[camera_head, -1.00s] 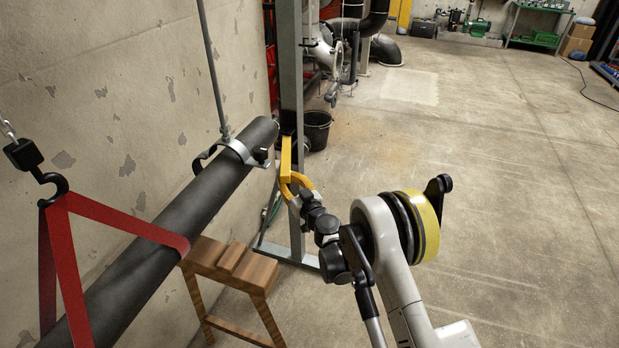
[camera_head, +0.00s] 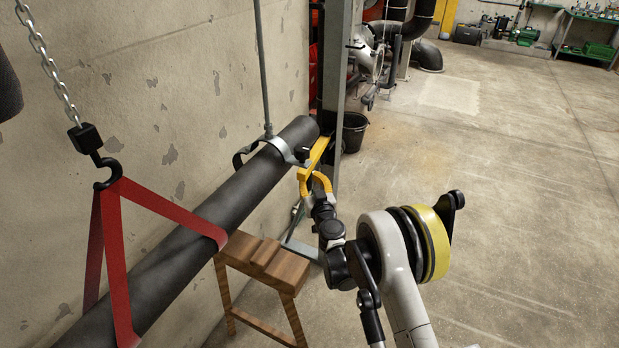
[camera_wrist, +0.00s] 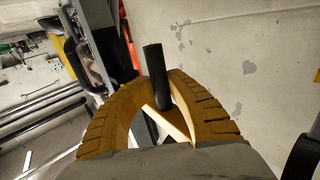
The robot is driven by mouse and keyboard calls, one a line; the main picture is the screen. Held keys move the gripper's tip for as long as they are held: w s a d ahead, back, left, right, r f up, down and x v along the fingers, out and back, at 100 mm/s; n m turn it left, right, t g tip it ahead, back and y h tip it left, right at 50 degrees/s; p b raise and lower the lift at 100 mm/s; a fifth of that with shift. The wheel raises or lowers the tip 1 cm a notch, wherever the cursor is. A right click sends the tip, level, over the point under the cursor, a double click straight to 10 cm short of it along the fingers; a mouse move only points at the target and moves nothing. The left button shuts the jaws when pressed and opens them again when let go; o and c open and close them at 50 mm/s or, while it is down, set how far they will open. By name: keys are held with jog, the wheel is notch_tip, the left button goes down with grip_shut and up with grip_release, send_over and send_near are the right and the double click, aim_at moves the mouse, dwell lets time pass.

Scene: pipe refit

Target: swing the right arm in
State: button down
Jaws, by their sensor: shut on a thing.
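The yellow right arm (camera_head: 318,152) sticks out from the grey upright post, beside the far end of the dark pipe (camera_head: 235,190). My gripper (camera_head: 314,178), with orange-yellow fingers, is shut at the arm's near end. In the wrist view my gripper's curved fingers (camera_wrist: 160,88) close around a dark round peg (camera_wrist: 156,72), with a pale yellow bar (camera_wrist: 172,122) seen between them. The arm's near end lies just right of the pipe clamp (camera_head: 278,147); I cannot tell whether they touch. The fingers partly hide the arm's end.
A red sling (camera_head: 115,250) on a hook and chain (camera_head: 45,50) holds the pipe's near part. A wooden trestle (camera_head: 265,262) stands under the pipe. A black bucket (camera_head: 353,132) is behind the post. The wall closes the left; open floor lies to the right.

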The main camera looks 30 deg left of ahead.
jog(key=c, duration=1.3)
grip_release()
jog(key=shift+s, duration=0.1)
jog(key=v, duration=0.7)
jog(key=shift+s, duration=0.15)
jog(key=shift+d, duration=0.1)
jog(key=shift+c, duration=0.2)
